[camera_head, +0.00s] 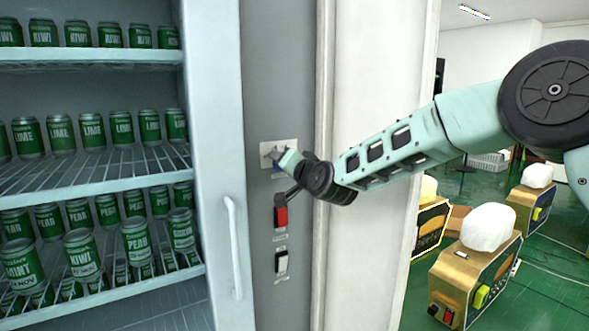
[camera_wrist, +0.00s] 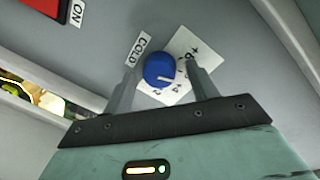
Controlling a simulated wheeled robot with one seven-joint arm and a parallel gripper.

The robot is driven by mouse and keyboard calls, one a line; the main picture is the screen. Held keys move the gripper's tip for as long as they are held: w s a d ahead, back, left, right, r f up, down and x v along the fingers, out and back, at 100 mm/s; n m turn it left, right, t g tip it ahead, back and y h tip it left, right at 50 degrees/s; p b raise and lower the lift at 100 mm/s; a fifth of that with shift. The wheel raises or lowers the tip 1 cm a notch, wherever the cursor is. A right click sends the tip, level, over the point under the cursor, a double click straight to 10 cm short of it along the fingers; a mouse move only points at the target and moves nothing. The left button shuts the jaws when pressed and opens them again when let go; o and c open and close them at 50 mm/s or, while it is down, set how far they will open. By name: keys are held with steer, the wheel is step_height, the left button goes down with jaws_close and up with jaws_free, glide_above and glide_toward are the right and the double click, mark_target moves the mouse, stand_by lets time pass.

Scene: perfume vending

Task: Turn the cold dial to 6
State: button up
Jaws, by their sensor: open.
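The cold dial (camera_wrist: 156,68) is a round blue knob with a pale pointer line, on a white number plate (camera_wrist: 208,44). The pointer points right in the wrist view, but I cannot tell the exact number it marks. A "COLD" label (camera_wrist: 138,49) is beside it. My gripper (camera_wrist: 161,66) is open, with one finger on each side of the dial; I cannot tell whether either finger touches it. In the head view my gripper (camera_head: 279,156) is at the plate (camera_head: 267,148) on the grey panel and hides most of the dial.
Below the dial on the grey panel are a red switch (camera_head: 281,217) and a black and white switch (camera_head: 282,262). To the left is a cooler door with a white handle (camera_head: 233,246) and shelves of green cans (camera_head: 83,252). Gold boxes (camera_head: 474,275) stand on the green floor at right.

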steer(key=b+v, duration=0.4)
steer(key=v, duration=1.3)
steer(key=shift+b, duration=0.35)
steer(key=shift+s+f, duration=0.15)
